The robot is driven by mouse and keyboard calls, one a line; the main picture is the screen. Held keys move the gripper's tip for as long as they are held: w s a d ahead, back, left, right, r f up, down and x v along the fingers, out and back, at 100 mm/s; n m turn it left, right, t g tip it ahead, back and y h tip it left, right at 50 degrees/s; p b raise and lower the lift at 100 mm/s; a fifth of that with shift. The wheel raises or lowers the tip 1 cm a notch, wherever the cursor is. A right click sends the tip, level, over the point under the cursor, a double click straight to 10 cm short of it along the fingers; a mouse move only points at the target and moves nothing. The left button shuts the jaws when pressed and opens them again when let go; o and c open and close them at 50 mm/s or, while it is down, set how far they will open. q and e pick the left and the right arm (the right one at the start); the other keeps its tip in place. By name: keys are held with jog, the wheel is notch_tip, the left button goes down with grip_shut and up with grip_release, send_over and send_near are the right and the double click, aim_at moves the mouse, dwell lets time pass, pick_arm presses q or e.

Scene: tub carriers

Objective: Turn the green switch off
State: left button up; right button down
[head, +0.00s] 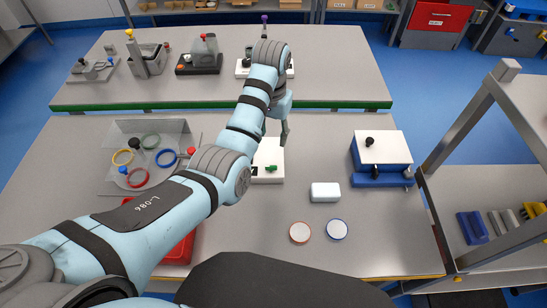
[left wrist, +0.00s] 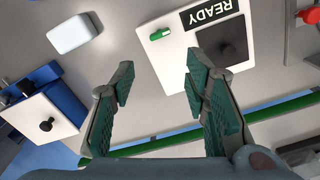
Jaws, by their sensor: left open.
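The green switch (head: 271,168) sits on a white panel (head: 278,152) in the middle of the near table; my left arm hides part of this panel. In the left wrist view the switch (left wrist: 160,33) is a small green bar lying slightly tilted on the white panel (left wrist: 150,57), beside a READY label (left wrist: 212,12) and a dark square (left wrist: 222,42). My left gripper (head: 285,132) is above the panel's far edge, pointing down. Its two fingers (left wrist: 158,62) are apart and empty, with the switch beyond the tips. My right gripper is not in view.
A white block (head: 325,193) and two round discs (head: 300,232) (head: 337,229) lie right of the panel. A blue-and-white box (head: 382,150) with a black knob stands further right. A clear-walled tray (head: 120,133) with coloured rings is at left. A metal rack (head: 470,110) borders the right.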

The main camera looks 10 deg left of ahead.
pick_arm(q)
notch_tip(320, 180, down, 3)
jog(key=b, duration=0.1)
send_over(271, 166)
jog(key=f, duration=0.4)
jog(key=shift+s, duration=0.3)
jog(key=f, duration=0.4)
jog(key=w+f+b, duration=0.1)
jog(key=shift+f, duration=0.7)
jog(key=shift+s+r, duration=0.1)
jog(key=shift+s, duration=0.05)
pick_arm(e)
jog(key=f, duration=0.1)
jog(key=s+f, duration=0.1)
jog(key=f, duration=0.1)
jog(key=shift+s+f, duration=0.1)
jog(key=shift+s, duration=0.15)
pick_arm(q)
jog(key=shift+s, duration=0.1)
jog(key=shift+c, duration=0.2)
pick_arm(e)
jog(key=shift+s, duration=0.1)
pick_arm(q)
jog(key=c, duration=0.9)
